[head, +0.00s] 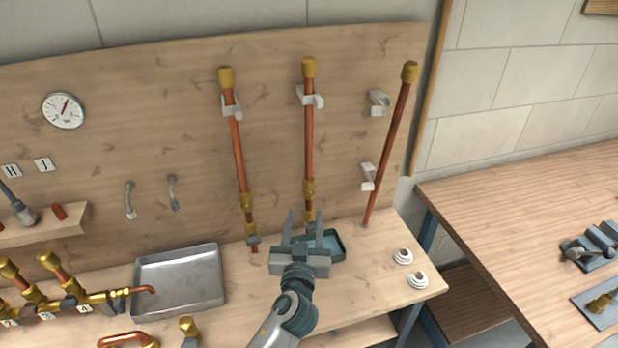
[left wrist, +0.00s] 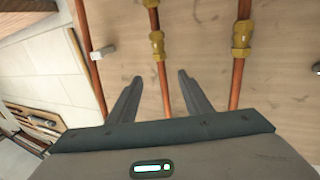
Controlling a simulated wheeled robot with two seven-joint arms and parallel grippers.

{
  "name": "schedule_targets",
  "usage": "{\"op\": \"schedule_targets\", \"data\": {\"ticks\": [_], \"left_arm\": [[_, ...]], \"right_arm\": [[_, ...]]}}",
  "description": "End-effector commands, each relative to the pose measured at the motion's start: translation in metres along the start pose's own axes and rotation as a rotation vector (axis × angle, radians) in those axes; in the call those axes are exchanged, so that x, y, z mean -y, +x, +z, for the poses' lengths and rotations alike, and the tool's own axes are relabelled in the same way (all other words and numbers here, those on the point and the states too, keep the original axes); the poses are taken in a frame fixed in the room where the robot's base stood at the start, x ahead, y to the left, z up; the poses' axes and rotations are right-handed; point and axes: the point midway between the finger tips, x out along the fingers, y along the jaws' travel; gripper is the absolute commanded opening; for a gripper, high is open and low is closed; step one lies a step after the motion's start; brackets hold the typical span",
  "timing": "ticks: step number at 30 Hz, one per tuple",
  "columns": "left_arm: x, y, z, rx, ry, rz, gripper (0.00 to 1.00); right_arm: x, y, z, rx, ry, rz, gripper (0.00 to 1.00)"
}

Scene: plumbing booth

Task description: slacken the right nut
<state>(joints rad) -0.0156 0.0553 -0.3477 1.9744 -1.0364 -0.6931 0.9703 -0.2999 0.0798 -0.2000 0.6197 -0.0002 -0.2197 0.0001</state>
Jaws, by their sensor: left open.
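Two upright copper pipes stand against the wooden board, the left pipe (head: 238,150) and the middle pipe (head: 309,135), each with brass nuts low down. The upper brass nut on the middle pipe (head: 308,187) shows just above my left gripper (head: 305,212). In the left wrist view a brass nut (left wrist: 157,43) on that pipe lies beyond the fingertips, and the pipe runs between the fingers. My left gripper (left wrist: 160,76) is open and empty. Its jaws hide part of the lower fittings in the head view. My right gripper is not in view.
A third copper pipe (head: 388,150) leans at the right, beside white clips (head: 368,176). A metal tray (head: 180,282) and a small teal tray (head: 333,243) lie on the bench. White round flanges (head: 403,257) sit at the bench's right end. A gauge (head: 63,110) hangs upper left.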

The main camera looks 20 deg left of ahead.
Motion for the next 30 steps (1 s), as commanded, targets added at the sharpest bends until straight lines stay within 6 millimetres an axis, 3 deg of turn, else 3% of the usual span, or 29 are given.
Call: {"op": "schedule_targets", "data": {"ticks": [21,30], "left_arm": [[0.001,0.113,-0.003,0.001,0.004,-0.001,0.45],[0.001,0.149,-0.002,0.000,0.002,-0.001,0.45]], "right_arm": [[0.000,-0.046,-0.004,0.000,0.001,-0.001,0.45],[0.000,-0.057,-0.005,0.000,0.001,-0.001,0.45]]}}
